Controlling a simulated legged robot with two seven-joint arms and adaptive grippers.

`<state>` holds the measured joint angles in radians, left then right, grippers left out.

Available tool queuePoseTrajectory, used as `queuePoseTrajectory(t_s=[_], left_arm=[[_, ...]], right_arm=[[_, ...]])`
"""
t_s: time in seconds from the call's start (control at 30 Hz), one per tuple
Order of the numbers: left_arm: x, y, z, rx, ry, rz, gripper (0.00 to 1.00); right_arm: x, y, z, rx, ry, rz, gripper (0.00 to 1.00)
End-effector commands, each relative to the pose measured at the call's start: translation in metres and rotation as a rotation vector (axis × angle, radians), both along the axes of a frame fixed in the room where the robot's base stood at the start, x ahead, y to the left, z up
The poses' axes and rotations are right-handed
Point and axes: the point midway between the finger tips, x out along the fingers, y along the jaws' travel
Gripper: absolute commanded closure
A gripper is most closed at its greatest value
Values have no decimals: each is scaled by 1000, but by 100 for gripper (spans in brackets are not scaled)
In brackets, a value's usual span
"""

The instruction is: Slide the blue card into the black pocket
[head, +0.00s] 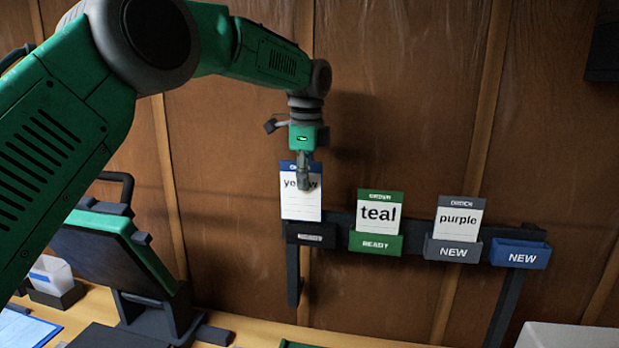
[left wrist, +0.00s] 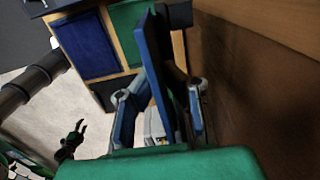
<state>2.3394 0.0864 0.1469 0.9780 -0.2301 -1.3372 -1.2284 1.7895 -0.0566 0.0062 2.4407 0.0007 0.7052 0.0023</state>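The blue card (head: 301,210) has a blue top band, a white face and the word "yellow", partly covered by my left gripper. It stands upright directly over the black pocket (head: 310,236), leftmost on the wall rail. Its lower edge is at about the pocket's rim; I cannot tell if it is inside. My left gripper (head: 304,185) points down at the card's upper half and appears shut on it. In the left wrist view the card (left wrist: 155,75) shows nearly edge-on between the fingers. A small dark claw (left wrist: 75,138) there looks like my right gripper, too small to judge.
A dark tilted stand (head: 115,255) is on the bench at left.

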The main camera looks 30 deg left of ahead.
Motion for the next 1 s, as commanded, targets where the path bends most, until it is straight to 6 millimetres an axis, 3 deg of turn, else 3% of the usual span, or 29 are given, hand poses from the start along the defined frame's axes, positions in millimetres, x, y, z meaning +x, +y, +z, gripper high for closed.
queuePoseTrajectory(t_s=[0.03, 0.2, 0.5, 1.0], left_arm=[[-3, -4, -14, 8, 24, -3, 100], [-1, -13, -26, 14, 30, -2, 100], [-2, 1, -43, -5, 23, -3, 100], [-4, -2, -46, 12, 21, -1, 100]], right_arm=[[0, -1, -1, -1, 0, -1, 60], [0, -1, -1, -1, 0, -2, 60], [0, -1, -3, -2, 0, -3, 60], [0, -1, -4, -1, 0, -2, 60]])
